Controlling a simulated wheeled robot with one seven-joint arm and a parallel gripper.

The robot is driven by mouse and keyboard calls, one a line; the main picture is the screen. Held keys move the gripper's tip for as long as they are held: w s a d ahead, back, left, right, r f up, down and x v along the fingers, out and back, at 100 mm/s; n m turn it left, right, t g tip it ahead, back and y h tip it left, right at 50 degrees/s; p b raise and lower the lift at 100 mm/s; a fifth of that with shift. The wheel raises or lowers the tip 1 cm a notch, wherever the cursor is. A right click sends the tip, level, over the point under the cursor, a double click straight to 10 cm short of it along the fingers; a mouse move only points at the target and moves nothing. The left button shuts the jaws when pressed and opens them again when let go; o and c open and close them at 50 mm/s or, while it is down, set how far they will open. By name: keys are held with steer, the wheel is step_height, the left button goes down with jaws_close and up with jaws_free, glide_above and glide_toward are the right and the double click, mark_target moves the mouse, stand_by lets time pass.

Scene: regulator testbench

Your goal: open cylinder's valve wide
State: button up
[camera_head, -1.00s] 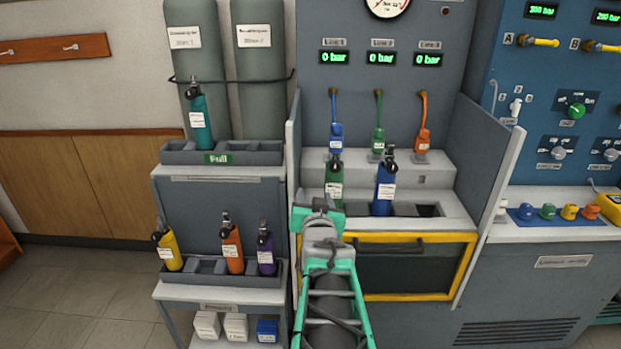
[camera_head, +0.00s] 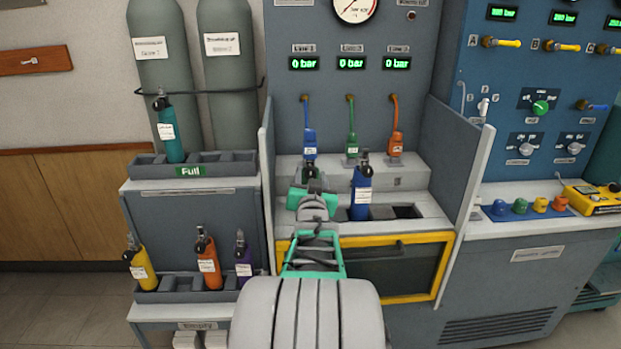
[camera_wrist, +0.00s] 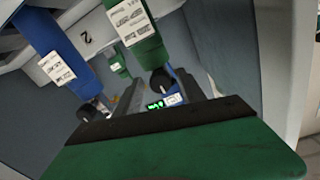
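A green cylinder (camera_wrist: 138,38) with a white label and a black valve knob (camera_wrist: 160,82) fills the upper middle of the wrist view. In the head view its valve top (camera_head: 310,172) shows just past my gripper (camera_head: 311,188), which hides its body. In the wrist view my gripper's fingers (camera_wrist: 162,92) appear apart, with the black knob in line between their tips. Whether they touch it I cannot tell. A blue cylinder (camera_head: 361,198) stands in the bench rack to the right. It also shows at left in the wrist view (camera_wrist: 55,60).
Blue (camera_head: 309,140), green (camera_head: 351,140) and orange (camera_head: 396,142) hose connectors hang behind the rack. Three line displays read 0 bar. Side panels (camera_head: 458,150) flank the bay. A teal cylinder (camera_head: 170,135) stands in the tray marked Full; yellow, orange and purple cylinders stand below.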

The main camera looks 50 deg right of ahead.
jaws_close()
steer(key=shift+f+n+b, duration=0.1)
steer(key=shift+n+b, duration=0.3)
steer(key=shift+b, duration=0.3)
steer(key=n+b, duration=1.6)
steer(key=b, duration=0.1)
steer(key=shift+s+f+b, duration=0.1)
steer(key=shift+b, duration=0.25)
steer(key=n+b, duration=0.2)
steer(key=n, duration=0.1)
steer(key=shift+n, duration=0.4)
steer(key=shift+r+n+b, duration=0.25)
steer(key=shift+n+b, duration=0.85)
steer(key=shift+n, duration=0.5)
